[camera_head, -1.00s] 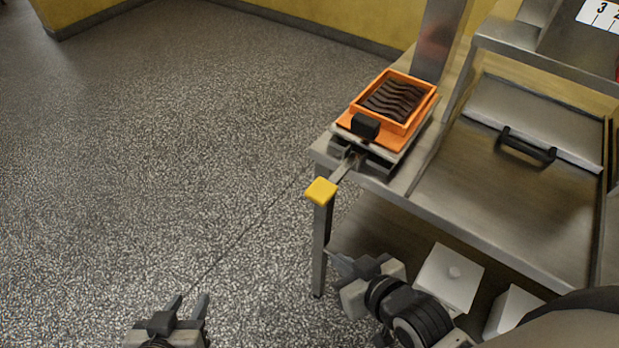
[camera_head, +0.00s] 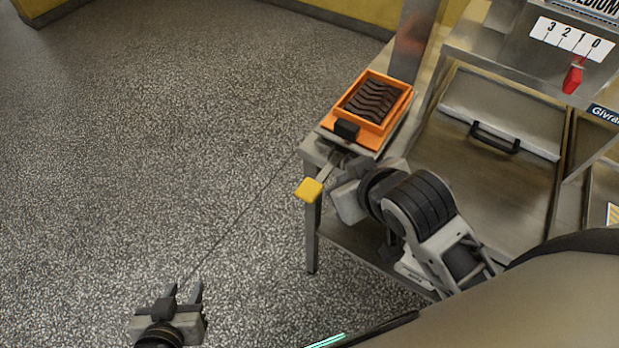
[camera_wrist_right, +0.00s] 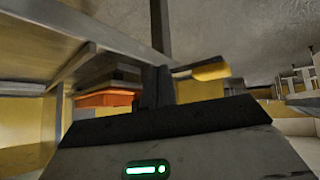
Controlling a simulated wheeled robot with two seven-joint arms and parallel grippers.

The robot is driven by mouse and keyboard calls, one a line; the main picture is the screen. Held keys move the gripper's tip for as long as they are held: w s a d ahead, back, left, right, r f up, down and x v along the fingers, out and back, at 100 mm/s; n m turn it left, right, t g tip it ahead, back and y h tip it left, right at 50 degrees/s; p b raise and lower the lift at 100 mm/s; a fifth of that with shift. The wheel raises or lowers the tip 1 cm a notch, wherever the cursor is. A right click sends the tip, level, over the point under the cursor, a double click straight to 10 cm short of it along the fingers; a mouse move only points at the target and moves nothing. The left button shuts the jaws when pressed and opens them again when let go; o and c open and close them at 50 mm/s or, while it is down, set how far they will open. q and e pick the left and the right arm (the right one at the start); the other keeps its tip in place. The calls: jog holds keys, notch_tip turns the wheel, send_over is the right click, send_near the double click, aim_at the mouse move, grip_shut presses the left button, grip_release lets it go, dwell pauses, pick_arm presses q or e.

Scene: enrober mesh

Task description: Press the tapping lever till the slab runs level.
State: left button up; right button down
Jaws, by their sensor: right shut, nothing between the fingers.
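The tapping lever ends in a yellow pad (camera_head: 309,190), which sticks out past the table's near left corner. In the right wrist view the yellow pad (camera_wrist_right: 211,70) is just right of the fingers; I cannot tell whether they touch. The dark brown slab (camera_head: 371,101) lies in an orange mould (camera_head: 347,100) and shows wavy ridges, not a level top. My right gripper (camera_wrist_right: 157,87) is shut and empty, beside the lever at the table corner; its fingertips are hard to make out in the head view. My left gripper (camera_head: 184,292) is open and empty over the floor.
A steel machine with a dark-handled lid (camera_head: 495,137) stands right of the mould. Above it are a number scale (camera_head: 572,37) and a red pointer (camera_head: 572,80). A table leg (camera_head: 312,237) stands below the lever. The floor at left is clear.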

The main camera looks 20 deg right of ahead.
jog(key=w+a+r+n+t+y, duration=0.2)
jog(key=w+a+r+t, duration=0.15)
jog(key=r, duration=0.35)
jog(key=w+a+r+n+t+y, duration=0.1)
jog(key=w+a+r+t+y, duration=0.2)
jog(key=r, duration=0.4)
jog(key=w+a+r+n+t+y, duration=0.1)
jog(key=w+a+r+n+t, duration=0.15)
jog(key=w+a+r, duration=0.35)
jog(key=s+a+r+n+y, duration=0.6)
jog(key=r+y, duration=0.3)
jog(key=s+a+n+g+y, duration=0.3)
jog(key=s+a+n+g, duration=0.25)
jog(key=n+g, duration=0.5)
jog(key=s+a+n+g+y, duration=0.35)
jog(key=s+n+g, duration=0.35)
jog(key=n+g, duration=0.35)
jog(key=n+t+h, duration=0.2)
jog(key=n+h, duration=0.1)
jog(key=h, duration=1.9)
send_over(305, 181)
notch_tip(305, 181, down, 19)
jog(key=shift+f, duration=0.15)
jog(key=shift+f, duration=0.1)
